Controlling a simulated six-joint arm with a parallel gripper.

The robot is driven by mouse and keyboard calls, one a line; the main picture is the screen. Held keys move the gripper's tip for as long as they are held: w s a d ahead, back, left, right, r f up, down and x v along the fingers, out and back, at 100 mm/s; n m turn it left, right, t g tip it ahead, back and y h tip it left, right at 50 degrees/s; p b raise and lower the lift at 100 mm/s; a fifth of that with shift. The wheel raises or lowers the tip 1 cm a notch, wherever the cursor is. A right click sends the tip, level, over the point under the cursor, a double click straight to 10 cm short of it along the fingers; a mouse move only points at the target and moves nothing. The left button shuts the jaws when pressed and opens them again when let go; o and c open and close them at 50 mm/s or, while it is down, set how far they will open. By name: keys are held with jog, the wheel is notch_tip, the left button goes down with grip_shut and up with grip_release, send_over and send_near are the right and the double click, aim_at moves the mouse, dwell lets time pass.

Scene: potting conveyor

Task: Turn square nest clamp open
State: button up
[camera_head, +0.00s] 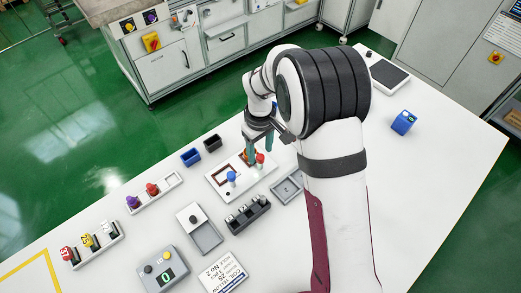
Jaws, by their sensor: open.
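A white fixture plate (218,190) lies on the table in the middle of the view. It carries a blue-topped knob (231,177) and a red-topped knob (260,158). A square recess with a reddish-brown edge shows partly between them. I cannot tell for sure which knob is the square nest's clamp. My gripper (260,148) points down over the far right part of the plate, close to the red knob, with teal fingers apart. The fingers hide part of the recess. Whether a finger touches the red knob cannot be told.
A black rack with several silver-topped pieces (247,215) and a grey tray (287,189) stand close in front. A blue bin (191,157) and a black bin (212,143) stand behind left. A control box (163,272) is at front left. The right tabletop is mostly clear around a blue block (403,122).

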jog(key=shift+f, duration=0.85)
grip_shut()
